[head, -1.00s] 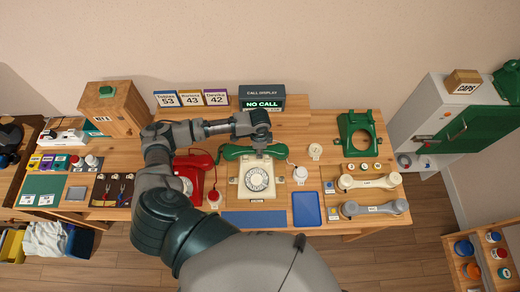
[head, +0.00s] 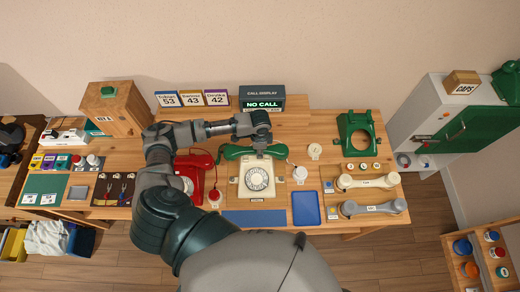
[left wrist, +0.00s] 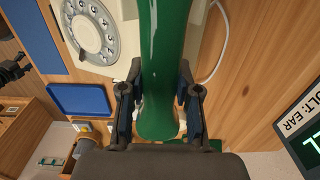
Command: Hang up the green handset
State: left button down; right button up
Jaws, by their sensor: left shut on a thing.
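The green handset (head: 234,152) is at the back edge of the cream dial phone (head: 257,178), crosswise over its top. My left gripper (head: 261,147) is over the handset's middle, its fingers mostly hidden there. In the left wrist view the green handle (left wrist: 165,60) runs between the two fingers (left wrist: 160,100), which are shut on it. The cream phone's dial (left wrist: 93,38) shows beside it. Whether the handset touches the cradle is not clear. A green phone base (head: 344,135) with an open ring stands at the right. My right gripper is not in view.
A red phone (head: 195,175) stands left of the cream phone. The call display (head: 262,98) reads "NO CALL" behind. A blue tray (head: 306,208) and cream and grey handsets (head: 368,181) lie to the right.

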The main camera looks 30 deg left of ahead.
pick_arm(q)
jog(key=shift+f, duration=0.85)
jog(key=c, duration=0.7)
grip_release()
jog(key=shift+c, duration=0.2)
notch_tip(320, 180, up, 12)
jog(key=shift+f, duration=0.1)
